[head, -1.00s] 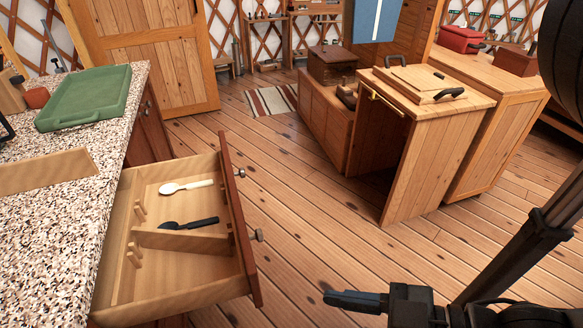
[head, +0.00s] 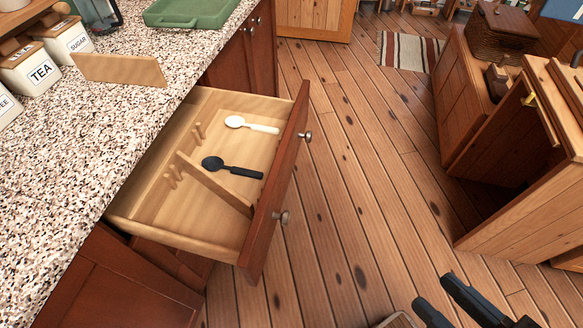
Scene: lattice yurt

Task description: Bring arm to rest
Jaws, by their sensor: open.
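My gripper (head: 444,296) is at the bottom right of the head view, over the wooden floor. Its two dark fingers are apart, with nothing visible between them. It is well to the right of the open drawer (head: 283,185) and touches nothing that I can see. The drawer holds a white spoon (head: 250,125) in its far part and a black spoon (head: 232,168) nearer, beside a wooden divider (head: 215,185). Most of my arm is out of view.
The speckled counter (head: 120,130) carries a green tray (head: 190,10), a wooden board (head: 118,69) and labelled canisters (head: 72,38). A wooden cabinet (head: 525,200) stands at right. A striped rug (head: 410,52) lies behind. Floor between drawer and cabinet is clear.

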